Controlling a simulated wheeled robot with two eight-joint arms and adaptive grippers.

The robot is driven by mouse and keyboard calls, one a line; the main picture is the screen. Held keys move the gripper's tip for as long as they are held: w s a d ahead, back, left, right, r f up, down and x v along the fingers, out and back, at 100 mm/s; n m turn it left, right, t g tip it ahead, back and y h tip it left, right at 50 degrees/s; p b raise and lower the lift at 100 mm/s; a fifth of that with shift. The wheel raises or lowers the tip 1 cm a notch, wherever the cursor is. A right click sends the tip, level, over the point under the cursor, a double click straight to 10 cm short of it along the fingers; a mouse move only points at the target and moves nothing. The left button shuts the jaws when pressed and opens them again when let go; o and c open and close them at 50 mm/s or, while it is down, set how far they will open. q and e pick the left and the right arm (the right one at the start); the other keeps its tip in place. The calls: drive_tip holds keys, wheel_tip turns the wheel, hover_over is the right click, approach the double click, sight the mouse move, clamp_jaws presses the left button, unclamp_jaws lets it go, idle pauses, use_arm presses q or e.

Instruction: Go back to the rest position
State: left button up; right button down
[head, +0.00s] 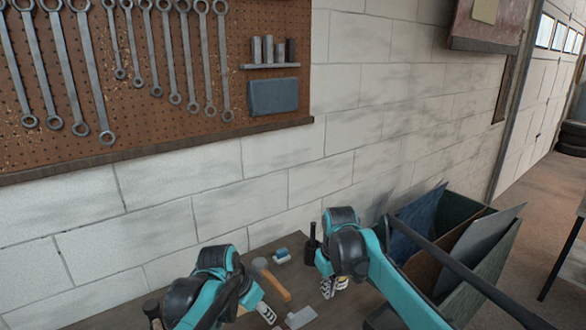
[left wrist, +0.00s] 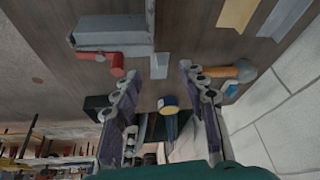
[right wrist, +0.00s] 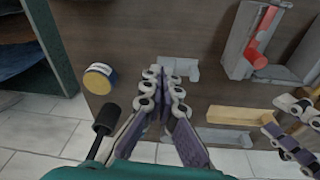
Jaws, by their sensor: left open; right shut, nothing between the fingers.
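My right gripper (head: 333,288) is low over the bench at the centre of the head view. In the right wrist view its fingers (right wrist: 165,75) are together with nothing between them. My left gripper (head: 267,313) is to its left, partly hidden by its own arm. In the left wrist view its fingers (left wrist: 154,82) are apart and empty above the bench. The left fingers also show at the right edge of the right wrist view (right wrist: 285,130).
A wooden-handled hammer (head: 272,279) and a blue-topped item (head: 281,255) lie near the wall. A crate of panels (head: 503,262) stands right of my right arm. A red-handled tool (right wrist: 262,40) and a yellow-rimmed round item (right wrist: 98,78) are on the bench (right wrist: 140,35).

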drive_tip(key=s+d+r+m+t, duration=0.1)
drive_tip(key=s+d, duration=0.2)
drive_tip(key=s, duration=0.4)
drive_tip(key=s+d+r+m+t, duration=0.2)
drive_tip(key=s, duration=0.5)
use_arm(q)
drive_tip(key=s+a+n, duration=0.1)
drive_tip(key=s+a, duration=0.1)
drive_tip(key=s, duration=0.2)
drive_tip(key=s+a+n+t+y, duration=0.1)
drive_tip(key=s+a+n, duration=0.1)
drive_tip(key=s, duration=0.3)
drive_tip(key=s+a+n+t+y, duration=0.1)
drive_tip(key=s+a+n, duration=0.1)
drive_tip(key=s, duration=0.3)
drive_tip(key=shift+a+f, duration=0.35)
drive_tip(key=shift+a, duration=0.25)
drive_tip(key=s+a+f+n+t, duration=0.1)
drive_tip(key=s+a+f+n, duration=0.1)
drive_tip(key=s, duration=0.3)
drive_tip(key=shift+a+f+n+y+b, duration=0.2)
drive_tip(key=shift+f+n+y+b, duration=0.1)
drive_tip(key=shift+f+n+y, duration=0.15)
use_arm(e)
drive_tip(key=s+d+f+m+t, duration=0.2)
drive_tip(key=s+f, duration=0.4)
drive_tip(key=s, duration=0.5)
drive_tip(key=shift+s+d+f, duration=0.35)
drive_tip(key=shift+d+f, duration=0.05)
drive_tip(key=shift+d, duration=0.15)
